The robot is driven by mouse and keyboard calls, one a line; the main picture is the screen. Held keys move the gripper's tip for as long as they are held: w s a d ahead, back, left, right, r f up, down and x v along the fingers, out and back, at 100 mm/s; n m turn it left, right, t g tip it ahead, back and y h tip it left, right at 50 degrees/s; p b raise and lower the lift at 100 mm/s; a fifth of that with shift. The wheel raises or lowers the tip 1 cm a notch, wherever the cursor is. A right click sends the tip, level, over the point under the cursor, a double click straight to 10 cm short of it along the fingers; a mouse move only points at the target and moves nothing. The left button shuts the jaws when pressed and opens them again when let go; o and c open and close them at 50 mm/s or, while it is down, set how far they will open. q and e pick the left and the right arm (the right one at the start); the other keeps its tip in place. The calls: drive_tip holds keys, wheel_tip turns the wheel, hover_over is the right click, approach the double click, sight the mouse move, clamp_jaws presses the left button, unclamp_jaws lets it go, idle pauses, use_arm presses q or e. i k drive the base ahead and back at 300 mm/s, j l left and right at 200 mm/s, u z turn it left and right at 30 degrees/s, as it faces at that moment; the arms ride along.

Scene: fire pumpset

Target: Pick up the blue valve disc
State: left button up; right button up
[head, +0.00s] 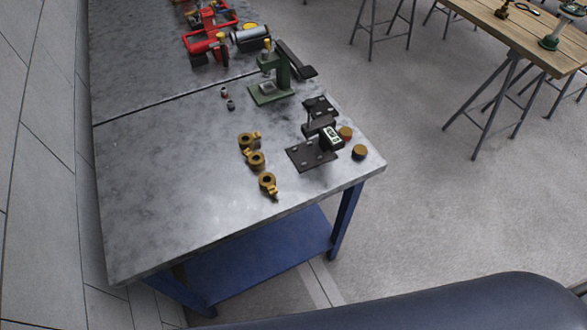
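I cannot make out a blue valve disc in the head view. Several small brass ring-shaped parts with tabs (256,160) lie near the middle of the metal-topped table (190,200). Two small round brass-coloured pieces stand by the right edge, one at the corner (359,152) and one (345,133) beside the dark bracket. Two tiny dark and pale pieces (230,104) lie further back, too small to identify. Neither of my grippers is in view.
A dark bracket assembly (312,153), a green press-like fixture (270,92) and a red-framed machine (208,43) with a grey cylinder (250,38) stand on the table. The table's near-left top is clear. A wooden table (530,40) stands at upper right; open floor lies between.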

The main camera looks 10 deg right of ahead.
sight(360, 152)
drive_tip(key=l+u, duration=0.35)
drive_tip(key=l, duration=0.35)
drive_tip(key=l+u, duration=0.4)
drive_tip(key=l, duration=0.35)
drive_tip(key=k, duration=0.1)
